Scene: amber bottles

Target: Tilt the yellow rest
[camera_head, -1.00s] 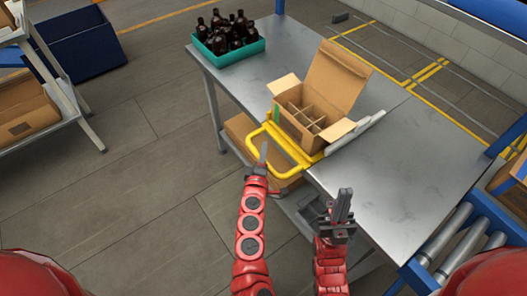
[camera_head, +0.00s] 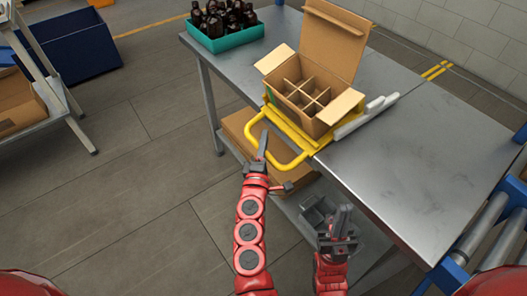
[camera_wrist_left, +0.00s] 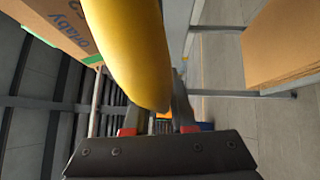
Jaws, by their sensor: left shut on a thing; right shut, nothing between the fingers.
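The yellow rest (camera_head: 291,134) sits at the near edge of the metal table, its looped handle sticking out past the edge. An open cardboard box (camera_head: 297,100) with empty divided compartments sits on it, tipped somewhat towards me. My left gripper (camera_head: 263,146) is shut on the handle of the yellow rest. In the left wrist view, the yellow handle (camera_wrist_left: 132,48) runs between the fingers (camera_wrist_left: 160,118) and hides part of them. The box (camera_wrist_left: 55,22) shows at the upper left there. My right gripper (camera_head: 342,216) is shut and empty, in front of the table.
A teal crate (camera_head: 228,42) of amber bottles (camera_head: 224,17) stands at the table's far left. Pale rollers (camera_head: 366,115) lie right of the box. The metal tabletop (camera_head: 425,150) is clear on the right. Another cardboard box (camera_head: 240,128) sits below the table.

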